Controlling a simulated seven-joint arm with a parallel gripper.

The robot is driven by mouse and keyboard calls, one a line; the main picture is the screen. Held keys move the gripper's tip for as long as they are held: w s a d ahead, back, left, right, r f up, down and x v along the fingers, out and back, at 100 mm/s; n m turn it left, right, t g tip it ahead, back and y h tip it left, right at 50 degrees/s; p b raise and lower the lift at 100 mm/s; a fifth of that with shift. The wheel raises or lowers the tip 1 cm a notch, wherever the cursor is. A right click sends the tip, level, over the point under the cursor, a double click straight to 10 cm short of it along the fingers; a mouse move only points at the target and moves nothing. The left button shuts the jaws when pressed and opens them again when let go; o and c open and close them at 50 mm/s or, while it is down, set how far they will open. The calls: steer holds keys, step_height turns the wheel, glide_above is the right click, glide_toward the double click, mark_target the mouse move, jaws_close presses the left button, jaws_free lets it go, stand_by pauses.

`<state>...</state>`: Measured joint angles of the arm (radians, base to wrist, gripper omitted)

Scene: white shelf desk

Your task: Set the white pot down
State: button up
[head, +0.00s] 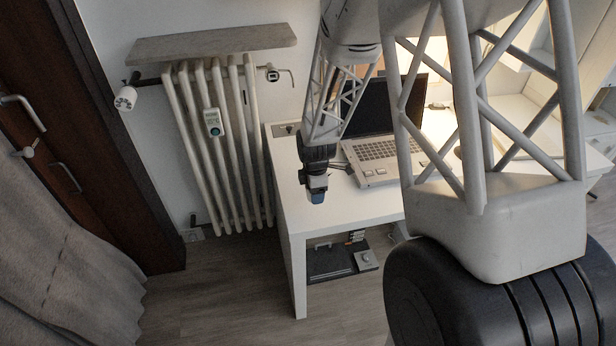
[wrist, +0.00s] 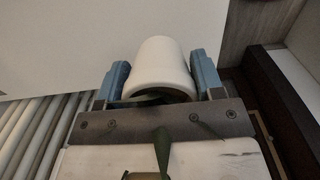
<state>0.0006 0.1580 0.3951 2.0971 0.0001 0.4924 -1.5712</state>
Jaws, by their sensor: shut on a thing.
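The white pot (wrist: 162,66) sits between the two blue fingers of my gripper (head: 317,196) in the wrist view, with a finger against each side. Its smooth closed end points away from the wrist camera. Dark green leaves (wrist: 162,148) come from its near end and reach over the gripper's body. In the head view my gripper points down over the left end of the white desk (head: 362,208). I cannot make out the pot there. The gap between the pot and the desk top cannot be judged.
An open laptop (head: 376,150) stands on the desk to the right of my gripper. A radiator (head: 225,140) with a shelf above it is left of the desk. A dark case (head: 330,262) lies beneath the desk. The desk's front left corner is bare.

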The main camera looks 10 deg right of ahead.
steer(key=w, duration=0.6)
steer(key=w+f, duration=0.1)
steer(key=w, duration=0.2)
steer(key=shift+w, duration=0.4)
steer(key=shift+w, duration=0.35)
steer(key=shift+f, duration=1.75)
steer(key=o, duration=1.1)
steer(key=shift+f, duration=0.15)
steer(key=shift+r, duration=0.2)
step_height(320, 180, up, 12)
